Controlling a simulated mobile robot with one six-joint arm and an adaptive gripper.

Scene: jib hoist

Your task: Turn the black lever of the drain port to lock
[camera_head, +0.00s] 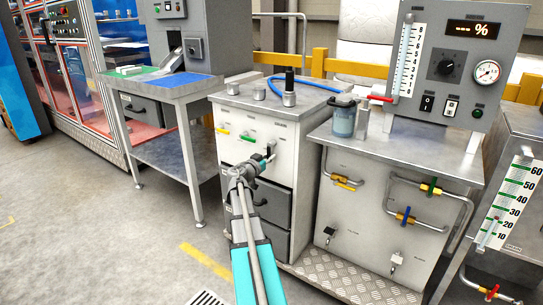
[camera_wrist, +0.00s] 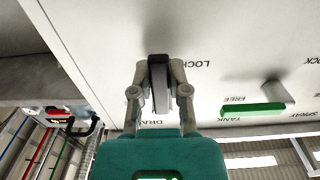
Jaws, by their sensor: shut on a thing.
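My gripper (camera_wrist: 160,78) is shut on the black lever (camera_wrist: 159,58) of the drain port, with one finger on each side of it. In the wrist view the lever is a narrow upright bar in front of the white panel (camera_wrist: 230,45), and the fingers hide part of its sides. The lettering LOCK is beside its upper end, and part of a drain label shows below it. In the head view my gripper (camera_head: 262,163) is at the right part of the white cabinet front (camera_head: 236,153), and the lever is small there and partly hidden.
A green handle (camera_wrist: 252,109), marked TANK and FREE, is to the right of my gripper. Grey drawers (camera_head: 270,203) are below the panel. A steel cabinet (camera_head: 350,215) with pipes stands close on the right. Open floor (camera_head: 130,240) lies to the left.

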